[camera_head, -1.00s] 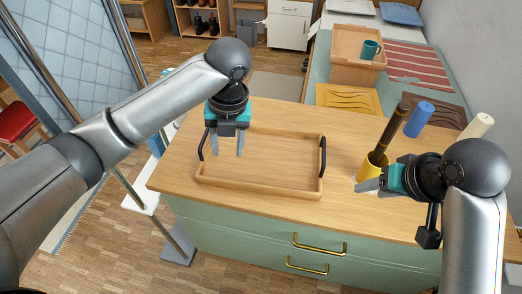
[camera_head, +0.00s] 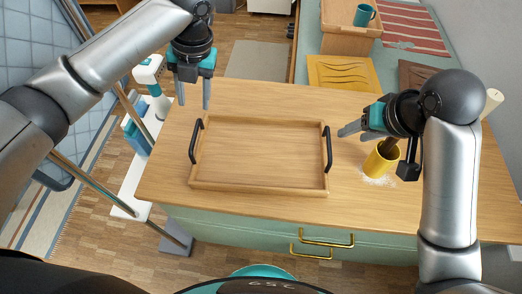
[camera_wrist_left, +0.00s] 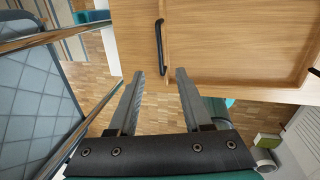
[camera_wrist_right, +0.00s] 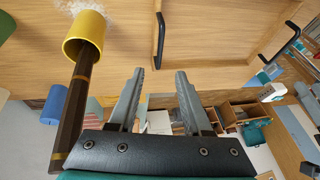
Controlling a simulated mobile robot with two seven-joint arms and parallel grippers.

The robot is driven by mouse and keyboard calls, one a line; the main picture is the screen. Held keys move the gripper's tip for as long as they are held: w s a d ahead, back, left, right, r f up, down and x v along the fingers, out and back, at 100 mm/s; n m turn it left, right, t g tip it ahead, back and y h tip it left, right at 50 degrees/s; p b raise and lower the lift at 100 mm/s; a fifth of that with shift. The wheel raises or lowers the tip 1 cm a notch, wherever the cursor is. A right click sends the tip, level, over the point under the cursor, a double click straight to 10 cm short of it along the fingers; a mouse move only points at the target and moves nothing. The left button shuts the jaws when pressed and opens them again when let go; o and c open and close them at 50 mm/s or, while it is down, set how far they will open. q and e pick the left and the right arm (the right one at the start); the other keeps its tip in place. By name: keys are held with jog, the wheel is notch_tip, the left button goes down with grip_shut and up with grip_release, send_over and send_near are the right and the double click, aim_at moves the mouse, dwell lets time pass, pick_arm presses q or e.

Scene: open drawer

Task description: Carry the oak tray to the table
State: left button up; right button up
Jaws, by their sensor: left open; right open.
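The oak tray (camera_head: 262,188) lies flat on the wooden top of the green drawer cabinet. It is empty and has a black handle at each short end, the left handle (camera_head: 195,140) and the right handle (camera_head: 328,149). My left gripper (camera_head: 194,104) is open and empty, above the cabinet top behind the left handle. In the left wrist view that handle (camera_wrist_left: 159,46) shows beyond the fingertips, apart from them. My right gripper (camera_head: 349,136) is open and empty, just right of the right handle. In the right wrist view that handle (camera_wrist_right: 160,40) lies beyond the fingers.
A yellow cup (camera_head: 381,160) with white powder at its base stands close to my right gripper; a dark stick (camera_wrist_right: 72,115) is in it. A yellow board (camera_head: 345,74) and a wooden box (camera_head: 346,40) bearing a teal mug (camera_head: 364,15) are farther back.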

aim_at(195, 133)
pick_arm(q)
jog(key=a+f, duration=0.1)
jog(key=f, duration=0.3)
jog(key=a+f, duration=0.1)
jog(key=f, duration=0.9)
jog(key=shift+a, duration=0.4)
pick_arm(e)
jog(key=x, duration=1.4)
jog(key=shift+w, duration=0.1)
pick_arm(q)
jog(key=shift+r, duration=0.1)
jog(key=shift+c, duration=0.2)
pick_arm(e)
jog(key=shift+c, duration=0.2)
pick_arm(q)
grip_shut()
pick_arm(e)
grip_shut()
